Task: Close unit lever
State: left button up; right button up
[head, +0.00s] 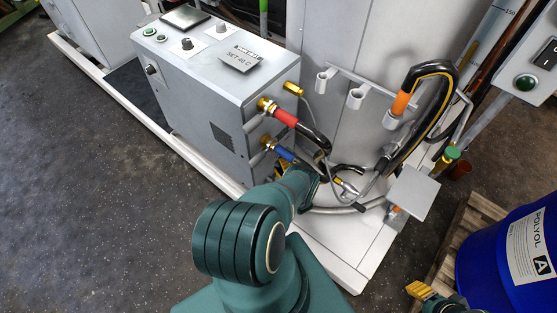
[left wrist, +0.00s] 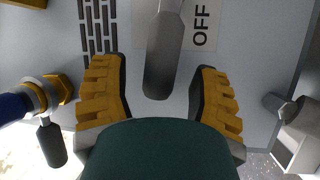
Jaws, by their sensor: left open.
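In the left wrist view a grey lever handle (left wrist: 163,62) hangs down from the top edge, in front of a pale grey panel. My left gripper (left wrist: 160,82) has its two yellow fingers spread, one on each side of the handle, with visible gaps; I see no contact. In the head view the grey unit (head: 215,75) stands at upper centre, and my teal left arm reaches to its lower right side. My arm hides most of that gripper and the lever there. My right gripper (head: 424,291) shows only partly at bottom right; its opening is unclear.
An OFF label (left wrist: 200,25) is right of the handle. Hoses with a red band (head: 284,118) and a blue band (head: 286,154) leave the unit. Another small valve handle (left wrist: 52,145) is at left. A blue drum (head: 500,255) stands at right. The floor at left is clear.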

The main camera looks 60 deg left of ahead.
pick_arm(q)
jog(key=shift+s+d+f, duration=0.15)
jog(key=shift+d+f, duration=0.05)
jog(key=shift+d, duration=1.05)
jog(key=shift+s+d+f, duration=0.1)
jog(key=shift+d+f, duration=0.05)
jog(key=shift+d, duration=1.1)
